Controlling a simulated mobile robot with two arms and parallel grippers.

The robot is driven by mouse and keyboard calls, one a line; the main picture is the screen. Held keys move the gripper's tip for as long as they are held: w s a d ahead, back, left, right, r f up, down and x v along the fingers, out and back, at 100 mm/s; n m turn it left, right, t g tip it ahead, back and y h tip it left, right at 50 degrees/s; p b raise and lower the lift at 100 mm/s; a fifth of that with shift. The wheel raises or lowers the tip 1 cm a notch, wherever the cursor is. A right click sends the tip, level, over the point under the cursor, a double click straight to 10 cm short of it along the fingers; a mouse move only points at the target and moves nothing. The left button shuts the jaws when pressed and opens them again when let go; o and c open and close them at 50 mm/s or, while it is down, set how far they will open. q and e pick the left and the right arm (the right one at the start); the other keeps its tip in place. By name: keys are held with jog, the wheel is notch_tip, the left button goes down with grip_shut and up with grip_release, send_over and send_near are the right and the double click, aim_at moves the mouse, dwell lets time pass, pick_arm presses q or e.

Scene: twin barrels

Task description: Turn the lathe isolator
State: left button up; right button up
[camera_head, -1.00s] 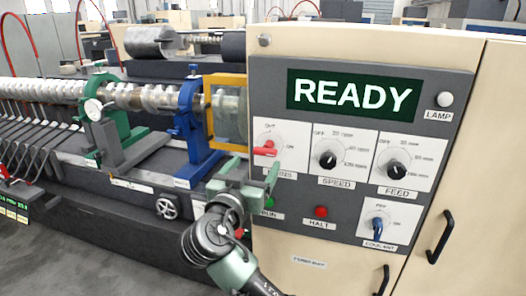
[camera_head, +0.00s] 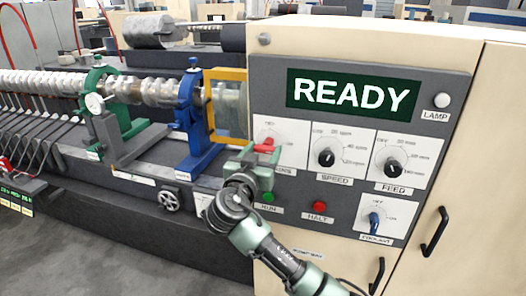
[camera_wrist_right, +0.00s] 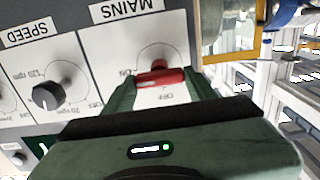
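The isolator is the red handle (camera_head: 264,146) on the white MAINS plate, at the panel's upper left. In the right wrist view the red handle (camera_wrist_right: 160,77) lies roughly crosswise on its dial, with the ON and OFF marks beside it. My right gripper (camera_head: 252,158) is just below and in front of the handle, partly covering the plate. In the right wrist view its two fingers (camera_wrist_right: 160,88) stand apart, one at each end of the handle. Whether they touch it cannot be told. My left gripper is out of view.
The SPEED knob (camera_head: 326,157) and FEED knob (camera_head: 393,166) are to the right. The green button (camera_head: 268,197), red HALT button (camera_head: 319,207) and blue COOLANT handle (camera_head: 375,222) are below. The display (camera_head: 350,95) reads READY. The lathe's yellow frame (camera_head: 212,125) stands close at left.

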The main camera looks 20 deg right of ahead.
jog(key=shift+f+n, duration=0.1)
jog(key=shift+n, duration=0.3)
jog(key=shift+c, duration=0.4)
jog(key=shift+n, duration=0.3)
jog(key=shift+n+b, duration=0.45)
jog(key=shift+n, duration=1.65)
jog(key=n, duration=0.2)
jog(key=shift+a+n+p, duration=0.1)
jog(key=shift+n+p, duration=0.2)
jog(key=shift+n, duration=0.1)
jog(key=n+p, duration=0.2)
jog(key=n, duration=0.2)
jog(key=shift+w, duration=0.1)
jog(key=n+p, duration=0.2)
jog(key=n, duration=0.3)
jog(key=shift+f+p, duration=0.15)
jog(key=shift+p, duration=0.2)
jog(key=shift+n, duration=0.4)
